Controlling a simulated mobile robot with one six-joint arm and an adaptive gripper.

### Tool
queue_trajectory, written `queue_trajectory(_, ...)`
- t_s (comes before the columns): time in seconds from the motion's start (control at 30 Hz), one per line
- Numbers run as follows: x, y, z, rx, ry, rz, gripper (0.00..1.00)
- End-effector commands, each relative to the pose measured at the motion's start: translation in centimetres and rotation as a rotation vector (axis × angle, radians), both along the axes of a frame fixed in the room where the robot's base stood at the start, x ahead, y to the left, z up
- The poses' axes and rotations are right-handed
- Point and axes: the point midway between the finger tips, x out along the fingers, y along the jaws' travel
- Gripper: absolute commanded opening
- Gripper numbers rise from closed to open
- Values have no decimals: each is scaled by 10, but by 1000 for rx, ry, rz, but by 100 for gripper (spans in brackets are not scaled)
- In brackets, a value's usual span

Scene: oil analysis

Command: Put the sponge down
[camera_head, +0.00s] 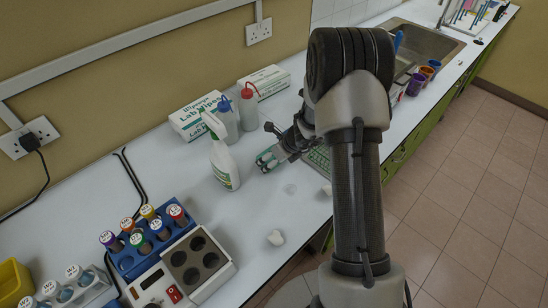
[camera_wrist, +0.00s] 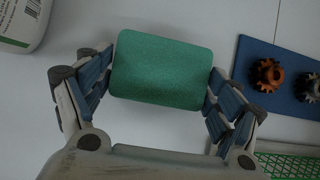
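A green sponge (camera_wrist: 162,70) with rounded corners lies between the two fingers of my gripper (camera_wrist: 160,78) in the wrist view. The blue finger pads touch or nearly touch its left and right ends, so the gripper looks shut on it. In the head view my gripper (camera_head: 272,160) is low over the white bench, just right of a spray bottle. The sponge is mostly hidden there, with a bit of green showing. I cannot tell whether the sponge touches the bench.
The spray bottle (camera_head: 222,160) stands close left of my gripper. Wash bottles (camera_head: 248,108) and wipe boxes (camera_head: 195,118) stand behind. A blue mat with gears (camera_wrist: 285,78) and a green mesh (camera_wrist: 285,165) lie right. A tube rack (camera_head: 150,250) stands front left. Bare bench (camera_head: 255,205) lies in front.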

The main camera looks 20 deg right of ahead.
Motion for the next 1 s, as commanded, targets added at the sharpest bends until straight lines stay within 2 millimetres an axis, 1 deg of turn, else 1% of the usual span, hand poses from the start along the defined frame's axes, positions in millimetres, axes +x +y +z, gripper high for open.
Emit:
queue_trajectory(0.03, 0, 0, 0, 0, 0, 0, 91)
queue_trajectory(0.13, 0, 0, 0, 0, 0, 0, 98)
queue_trajectory(0.47, 0, 0, 0, 0, 0, 0, 98)
queue_trajectory(0.6, 0, 0, 5, 0, 0, 0, 98)
queue_trajectory(0.67, -3, -2, 12, -1, -1, -2, 98)
queue_trajectory(0.77, -11, -6, 29, -1, -2, -3, 98)
queue_trajectory(1.0, -36, -15, 76, 0, -2, -2, 98)
